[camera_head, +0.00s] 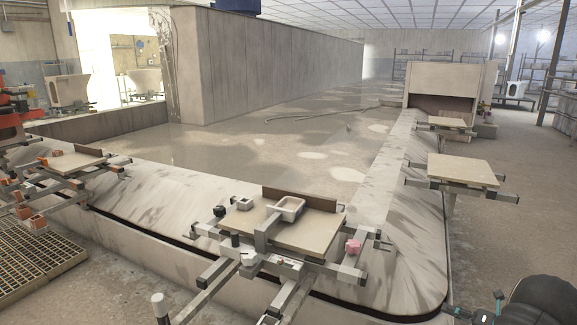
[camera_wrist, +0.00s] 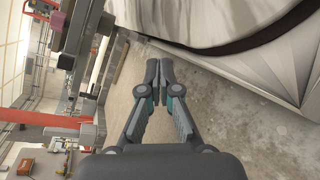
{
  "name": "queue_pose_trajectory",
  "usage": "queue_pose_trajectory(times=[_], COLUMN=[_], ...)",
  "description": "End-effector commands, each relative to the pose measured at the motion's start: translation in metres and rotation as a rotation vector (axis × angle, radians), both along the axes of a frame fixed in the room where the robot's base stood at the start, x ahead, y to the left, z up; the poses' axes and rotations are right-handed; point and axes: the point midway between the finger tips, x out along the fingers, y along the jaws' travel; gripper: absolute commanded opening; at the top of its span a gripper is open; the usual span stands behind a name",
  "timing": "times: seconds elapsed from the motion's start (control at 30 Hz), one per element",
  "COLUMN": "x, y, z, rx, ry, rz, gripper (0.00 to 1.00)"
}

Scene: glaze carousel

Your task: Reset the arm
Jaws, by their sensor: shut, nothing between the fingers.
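My gripper (camera_wrist: 159,78) shows in the wrist view with its two fingers brought together and nothing between them. It is in free air, with the concrete floor behind the fingertips and the pale side of the carousel to the right. In the head view, a dark part of my arm and teal-marked pieces show at the bottom right corner, beside the carousel's rounded corner (camera_head: 420,270). The rest of my arm is out of the frame.
Other carriers with bare boards (camera_head: 462,170) stand on the right side. A floor grating (camera_head: 35,262) lies at left. The floor at right is clear.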

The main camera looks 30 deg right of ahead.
Motion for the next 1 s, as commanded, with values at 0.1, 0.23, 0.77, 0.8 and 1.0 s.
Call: queue_pose_trajectory(times=[0.1,0.23,0.77,0.8,1.0], x=[-0.010,-0.006,0.020,0.021,0.021], y=[0.033,0.081,0.259,0.271,0.327], z=[-0.014,-0.007,0.082,0.089,0.123], rx=[-0.219,-0.507,-1.398,-1.450,-1.687], ry=[0.070,0.117,-0.072,-0.100,-0.254], rz=[0.141,0.394,1.472,1.544,1.882], gripper=[0.00,0.00,0.00,0.00,0.00])
